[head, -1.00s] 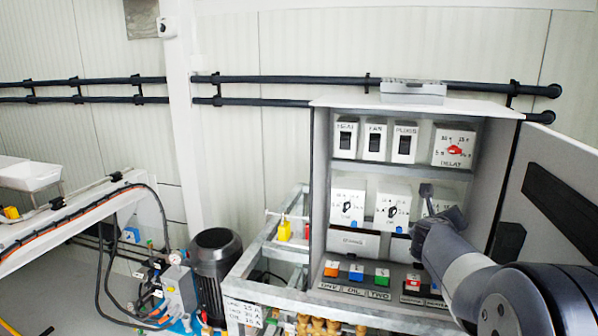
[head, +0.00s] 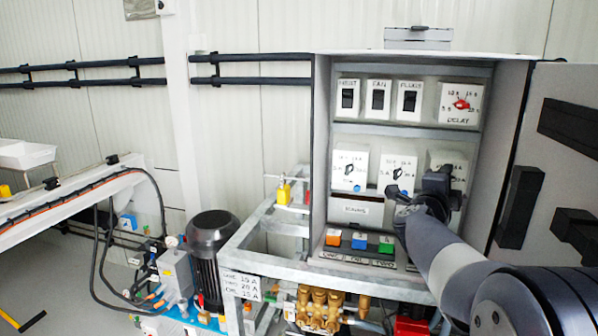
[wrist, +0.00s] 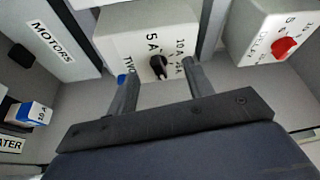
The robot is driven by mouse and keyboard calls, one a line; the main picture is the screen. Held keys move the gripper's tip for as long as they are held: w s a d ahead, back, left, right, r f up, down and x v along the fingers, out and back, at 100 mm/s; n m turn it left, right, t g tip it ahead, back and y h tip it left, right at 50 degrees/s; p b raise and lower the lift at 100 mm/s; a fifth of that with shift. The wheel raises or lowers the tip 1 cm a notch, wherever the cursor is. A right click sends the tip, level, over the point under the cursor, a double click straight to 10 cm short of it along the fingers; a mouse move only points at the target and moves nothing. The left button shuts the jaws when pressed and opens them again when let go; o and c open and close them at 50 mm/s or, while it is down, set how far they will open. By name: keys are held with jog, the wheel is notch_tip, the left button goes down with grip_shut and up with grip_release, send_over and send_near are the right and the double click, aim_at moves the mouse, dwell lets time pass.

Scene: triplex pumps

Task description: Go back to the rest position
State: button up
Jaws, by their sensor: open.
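My gripper (head: 420,182) is in front of the right part of the open control cabinet (head: 320,150), at the height of its middle shelf. In the wrist view my gripper (wrist: 160,74) is open and empty, its two dark fingers apart. Between and beyond the fingers is a white box with a black rotary knob (wrist: 158,66) marked TWO; I cannot tell whether the fingers touch it. The box also shows partly behind my gripper in the head view (head: 447,160).
The open cabinet door (head: 578,90) stands close to my arm on the right. A red DELAY knob (head: 461,104) is on the top shelf. Coloured buttons (head: 360,240) line the bottom ledge. A black motor (head: 212,255) and brass fittings (head: 320,308) are lower down.

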jog(key=shift+f+n+t+b, duration=0.1)
jog(key=shift+n+t+b, duration=0.4)
jog(key=shift+n, duration=0.8)
